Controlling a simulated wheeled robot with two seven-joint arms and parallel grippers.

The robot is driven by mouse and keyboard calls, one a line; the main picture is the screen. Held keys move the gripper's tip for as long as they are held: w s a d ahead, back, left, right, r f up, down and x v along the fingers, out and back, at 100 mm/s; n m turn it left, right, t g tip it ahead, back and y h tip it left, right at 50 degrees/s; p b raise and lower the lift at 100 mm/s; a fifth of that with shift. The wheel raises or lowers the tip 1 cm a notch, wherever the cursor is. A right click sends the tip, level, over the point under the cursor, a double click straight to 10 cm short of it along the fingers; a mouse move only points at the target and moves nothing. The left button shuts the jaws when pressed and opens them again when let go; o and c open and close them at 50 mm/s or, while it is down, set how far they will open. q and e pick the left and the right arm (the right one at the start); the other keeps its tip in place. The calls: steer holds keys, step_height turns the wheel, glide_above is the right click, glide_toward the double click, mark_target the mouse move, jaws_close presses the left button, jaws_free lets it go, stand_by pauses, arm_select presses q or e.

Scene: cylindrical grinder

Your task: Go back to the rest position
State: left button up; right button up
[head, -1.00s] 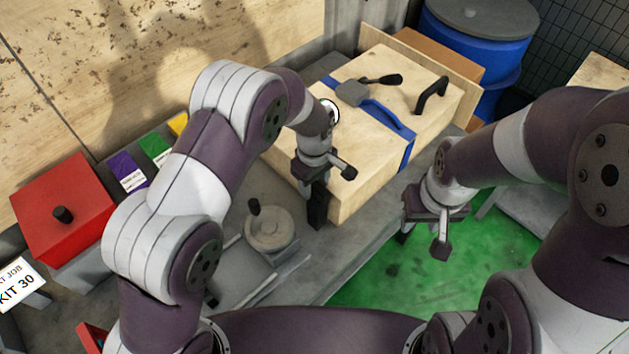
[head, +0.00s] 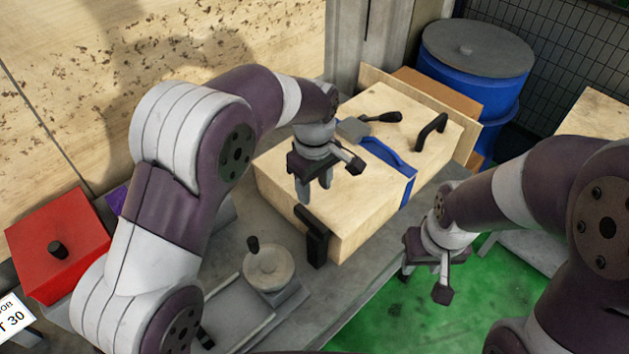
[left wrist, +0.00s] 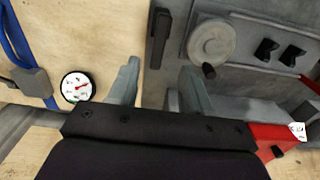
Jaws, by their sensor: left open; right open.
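My left gripper (head: 313,188) is open and empty above the near left part of the wooden box in the head view. Its two fingers stand apart in the left wrist view (left wrist: 158,88), with nothing between them. My right gripper (head: 423,277) hangs open and empty over the green floor, right of the bench edge. The wooden box (head: 345,210) lies on the grey bench with a blue strap (head: 409,188) around it. Its near black handle (head: 311,236) is apart from my left gripper.
A handwheel (head: 268,267) stands on the bench left of the box. A red box (head: 57,243) is at the far left. A blue barrel (head: 477,65) stands behind the box. A dial gauge (left wrist: 77,87) shows in the left wrist view. The green floor (head: 390,310) is clear.

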arm_select(q)
steer(key=s+a+f+m+t, duration=0.1)
steer(key=s+a+m, duration=0.7)
steer(key=s+a, duration=0.8)
steer(key=shift+a+f+m+b, duration=0.45)
steer(key=shift+a+f, duration=0.15)
steer(key=shift+f, duration=0.1)
steer(key=shift+s, duration=0.15)
